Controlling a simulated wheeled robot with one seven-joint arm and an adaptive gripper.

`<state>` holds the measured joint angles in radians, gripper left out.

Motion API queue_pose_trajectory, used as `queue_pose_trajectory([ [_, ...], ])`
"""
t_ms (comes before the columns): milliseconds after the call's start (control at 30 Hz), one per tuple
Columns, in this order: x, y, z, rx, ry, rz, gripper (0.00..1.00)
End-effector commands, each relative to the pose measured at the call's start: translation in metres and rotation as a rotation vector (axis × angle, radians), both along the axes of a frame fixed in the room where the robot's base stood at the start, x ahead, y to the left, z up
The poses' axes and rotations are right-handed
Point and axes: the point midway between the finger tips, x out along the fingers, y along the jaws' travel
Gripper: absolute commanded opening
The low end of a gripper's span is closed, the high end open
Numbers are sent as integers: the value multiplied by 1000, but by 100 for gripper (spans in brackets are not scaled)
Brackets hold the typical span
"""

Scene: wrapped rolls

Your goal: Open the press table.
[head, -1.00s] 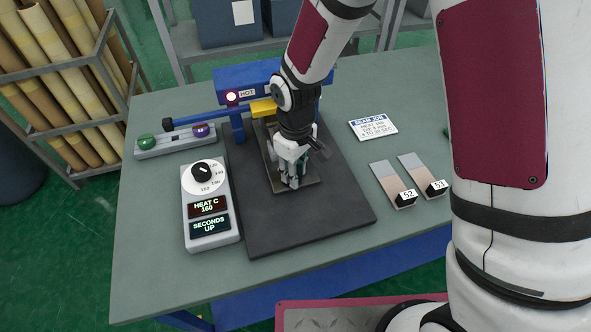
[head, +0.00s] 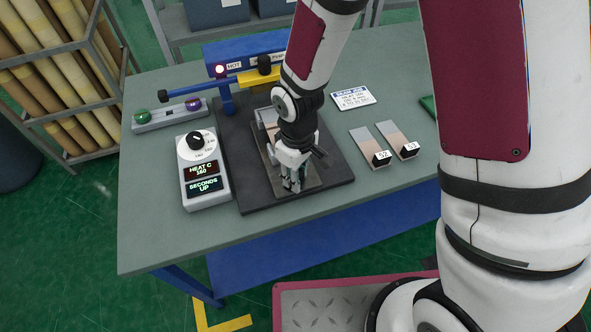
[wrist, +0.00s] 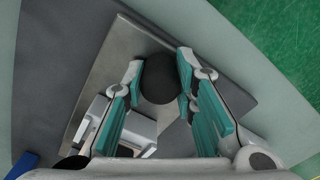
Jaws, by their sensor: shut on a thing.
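The press table is a flat grey metal plate (head: 313,177) on the dark base mat (head: 236,170), in front of the blue press (head: 240,52). It fills the middle of the wrist view (wrist: 112,68). A dark round knob (wrist: 160,88) stands near the plate's front end. My gripper (head: 291,184) points down over the front of the plate. In the wrist view my gripper (wrist: 159,70) has its fingers closed on both sides of the knob. A pale metal block (wrist: 138,128) sits on the plate behind the knob. My gripper hides the knob in the head view.
The control box (head: 203,170) reads heat 160. A tray with a green and a purple knob (head: 168,115) lies at left. A job card (head: 353,97) and strips marked 52 (head: 369,146) and 53 (head: 397,140) lie at right. The table front (head: 290,228) is clear.

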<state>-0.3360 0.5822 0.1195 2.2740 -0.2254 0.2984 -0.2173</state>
Motion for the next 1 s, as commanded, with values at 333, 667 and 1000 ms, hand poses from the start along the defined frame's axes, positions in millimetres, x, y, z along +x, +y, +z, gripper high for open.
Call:
queue_pose_trajectory([
  [333, 2, 1, 0, 2, -3, 1, 46],
  [667, 2, 1, 7, 3, -5, 0, 46],
  [1000, 3, 1, 69, 4, -10, -1, 46],
])
